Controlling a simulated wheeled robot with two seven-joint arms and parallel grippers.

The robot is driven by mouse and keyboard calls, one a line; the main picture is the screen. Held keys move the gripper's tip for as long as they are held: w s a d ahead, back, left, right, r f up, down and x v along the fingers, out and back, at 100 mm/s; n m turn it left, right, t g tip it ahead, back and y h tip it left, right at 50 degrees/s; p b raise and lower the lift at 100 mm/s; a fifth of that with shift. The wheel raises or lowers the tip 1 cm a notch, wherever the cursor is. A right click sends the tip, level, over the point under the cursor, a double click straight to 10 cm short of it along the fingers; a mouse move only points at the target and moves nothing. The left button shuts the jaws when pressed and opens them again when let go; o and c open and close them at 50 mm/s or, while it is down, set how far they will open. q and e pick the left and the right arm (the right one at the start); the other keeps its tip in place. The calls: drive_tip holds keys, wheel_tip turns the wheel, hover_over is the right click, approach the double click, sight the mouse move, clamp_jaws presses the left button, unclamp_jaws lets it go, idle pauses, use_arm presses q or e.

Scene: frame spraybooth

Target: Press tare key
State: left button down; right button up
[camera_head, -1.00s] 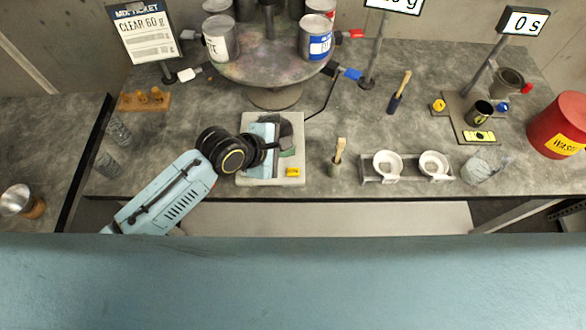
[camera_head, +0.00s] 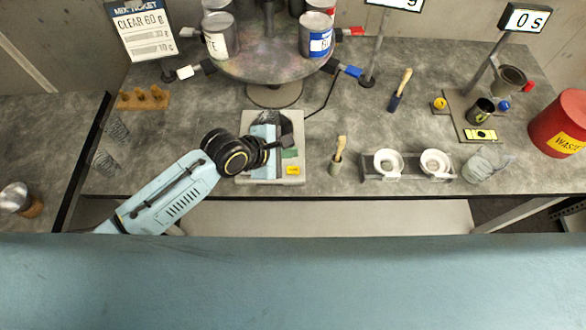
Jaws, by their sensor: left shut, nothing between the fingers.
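A pale scale (camera_head: 245,172) stands on the grey bench left of centre. A small yellow key with dark lettering (camera_head: 293,170), too small to read, sits at its front right corner, and a green patch (camera_head: 290,154) shows just behind it. My left gripper (camera_head: 287,143) is shut and empty, over the right part of the scale and behind the yellow key. I cannot tell whether its tip touches the scale. My left wrist and gripper hide the middle of the scale. My right gripper is not in view.
A round turntable (camera_head: 262,68) with paint cans stands behind the scale. A brush in a small pot (camera_head: 338,158) and a rack with two white cups (camera_head: 408,176) stand to the right. A red waste bin (camera_head: 556,118) is at the far right. A wooden peg block (camera_head: 143,101) is at the left.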

use_arm(q)
drive_tip(key=b, duration=0.4)
hover_over(289, 172)
wheel_tip(289, 172, down, 4)
drive_tip(key=shift+w+f, duration=0.1)
drive_tip(key=shift+f, duration=0.1)
drive_tip(key=shift+f+b, duration=0.35)
drive_tip(key=shift+f, duration=0.35)
drive_tip(key=shift+f, duration=0.15)
idle(0.9)
drive_tip(key=shift+f, duration=0.3)
drive_tip(key=shift+f, duration=0.45)
idle(0.5)
idle(0.4)
drive_tip(key=shift+r+p, duration=0.9)
drive_tip(key=shift+p, duration=0.4)
